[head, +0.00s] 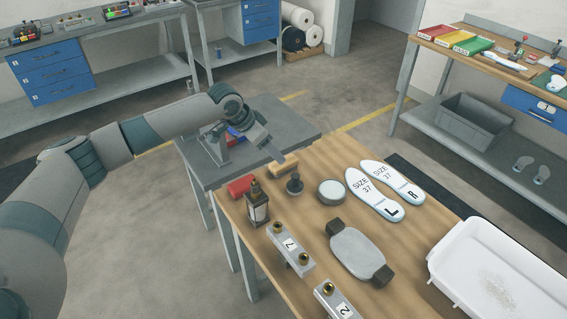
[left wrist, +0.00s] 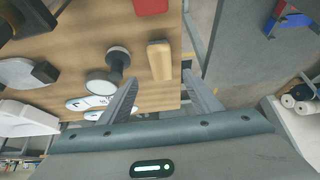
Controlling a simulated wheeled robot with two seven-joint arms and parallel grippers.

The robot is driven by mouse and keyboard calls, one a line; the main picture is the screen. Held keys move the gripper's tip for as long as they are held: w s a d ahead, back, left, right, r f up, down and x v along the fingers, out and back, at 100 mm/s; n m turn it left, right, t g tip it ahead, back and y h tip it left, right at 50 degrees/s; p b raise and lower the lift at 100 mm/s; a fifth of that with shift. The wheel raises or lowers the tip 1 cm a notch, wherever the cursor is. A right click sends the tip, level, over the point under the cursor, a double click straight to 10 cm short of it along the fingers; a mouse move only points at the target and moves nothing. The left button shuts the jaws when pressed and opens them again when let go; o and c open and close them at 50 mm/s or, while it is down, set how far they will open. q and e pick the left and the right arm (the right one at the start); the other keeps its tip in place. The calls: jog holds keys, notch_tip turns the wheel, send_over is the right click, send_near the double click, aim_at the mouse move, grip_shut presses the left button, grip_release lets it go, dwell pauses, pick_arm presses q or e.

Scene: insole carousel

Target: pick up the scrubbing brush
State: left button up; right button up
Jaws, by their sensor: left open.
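The scrubbing brush appears to be the tan wooden block (head: 285,165) at the far left end of the wooden table; its bristles cannot be made out. It also shows in the left wrist view (left wrist: 160,60), ahead of the fingertips and between their lines. My left gripper (head: 273,150) is above and just beyond the brush, near the table's far edge. In the left wrist view its two fingers (left wrist: 158,82) are apart with nothing between them. My right gripper is not in view.
A red block (head: 240,186) and a dark knobbed tool (head: 294,184) stand close to the brush. A round tin (head: 331,191), a dark bottle (head: 257,205) and white insoles (head: 374,199) are nearby. A grey side table (head: 300,128) adjoins the wooden table (head: 310,222).

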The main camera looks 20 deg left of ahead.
aim_at(278, 165)
pick_arm(q)
jog(key=shift+p+x, duration=0.45)
jog(key=shift+x, duration=1.85)
jog(key=shift+w+d+f+p, duration=0.15)
jog(key=shift+w+f+p, duration=0.1)
jog(key=shift+p, duration=0.1)
jog(key=p+x, duration=0.1)
jog(key=x, duration=0.2)
jog(key=shift+w+f, duration=0.15)
jog(key=shift+f, duration=0.05)
jog(key=shift+w+d+f+p, duration=0.15)
jog(key=shift+f+p, duration=0.15)
jog(key=shift+f, duration=0.15)
jog(key=shift+f, duration=0.1)
jog(key=shift+c, duration=0.6)
jog(key=c, duration=1.1)
